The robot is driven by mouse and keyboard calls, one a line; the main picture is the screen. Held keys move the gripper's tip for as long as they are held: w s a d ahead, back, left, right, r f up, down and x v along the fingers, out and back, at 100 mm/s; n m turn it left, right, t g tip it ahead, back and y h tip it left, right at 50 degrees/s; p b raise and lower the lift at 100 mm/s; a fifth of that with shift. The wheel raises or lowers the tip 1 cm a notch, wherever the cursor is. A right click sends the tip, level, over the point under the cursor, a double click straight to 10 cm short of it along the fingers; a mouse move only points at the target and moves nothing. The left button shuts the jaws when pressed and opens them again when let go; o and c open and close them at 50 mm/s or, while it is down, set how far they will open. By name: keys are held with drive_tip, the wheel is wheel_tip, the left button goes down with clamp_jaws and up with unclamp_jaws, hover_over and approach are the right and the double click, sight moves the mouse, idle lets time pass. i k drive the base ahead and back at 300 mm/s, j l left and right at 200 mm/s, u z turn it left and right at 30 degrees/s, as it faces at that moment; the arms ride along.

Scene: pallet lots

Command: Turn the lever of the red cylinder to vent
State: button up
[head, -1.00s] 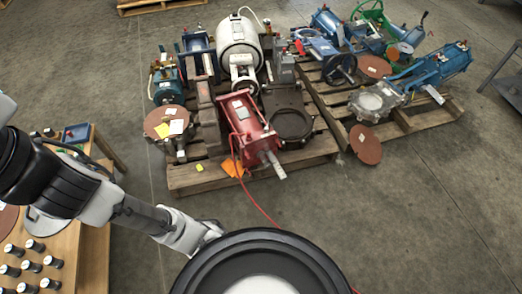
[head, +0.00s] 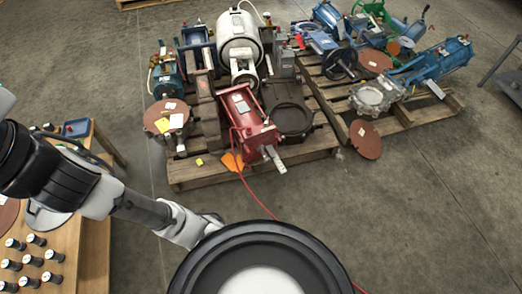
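The red cylinder (head: 243,117) lies on the front part of the left wooden pallet, with a pale tag on its top. A light metal piece (head: 274,160) sticks out from its front end, toward me. I cannot tell whether this piece is the lever. A thin red line (head: 258,197) runs from beside the cylinder down over the floor toward me. My arm reaches in from the left, well short of the pallet. Its far end goes behind my round dark body part at the bottom, so my gripper's fingers are hidden.
The left pallet (head: 190,177) also bears a white tank (head: 238,45), a dark ring-shaped flange (head: 289,117) and a brown disc (head: 165,116). A right pallet (head: 408,112) holds blue units. A wooden table (head: 90,245) with several small knobs stands at left. Floor (head: 400,220) at right is clear.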

sight(266, 123)
drive_tip(key=i+j+z, duration=0.1)
drive_tip(key=i, duration=0.8)
